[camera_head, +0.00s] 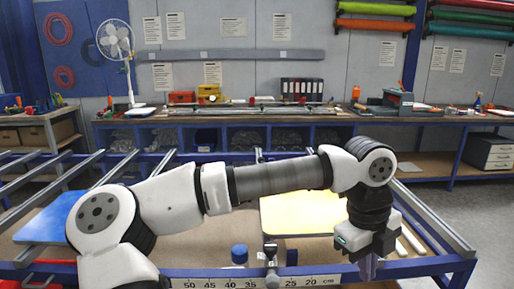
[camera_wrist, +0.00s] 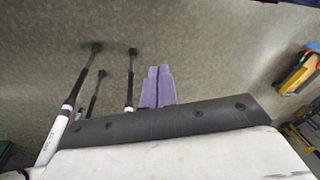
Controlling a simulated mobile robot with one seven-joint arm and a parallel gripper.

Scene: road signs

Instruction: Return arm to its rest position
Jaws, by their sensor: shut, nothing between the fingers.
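My white arm stretches across the head view from the lower left to the right, with its wrist bent down. My gripper (camera_head: 368,268) hangs at the right end, pointing down near the front edge of the blue-framed table. Its purple fingers (camera_wrist: 157,87) show in the wrist view, close together with nothing between them. Below them in the wrist view is grey floor (camera_wrist: 215,60). The lower tips are cut off or hard to see in the head view.
A ruler strip (camera_head: 210,284) runs along the front edge. Thin black-and-white rods (camera_wrist: 78,100) stand left of the fingers. A yellow-and-dark object (camera_wrist: 298,72) is at right.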

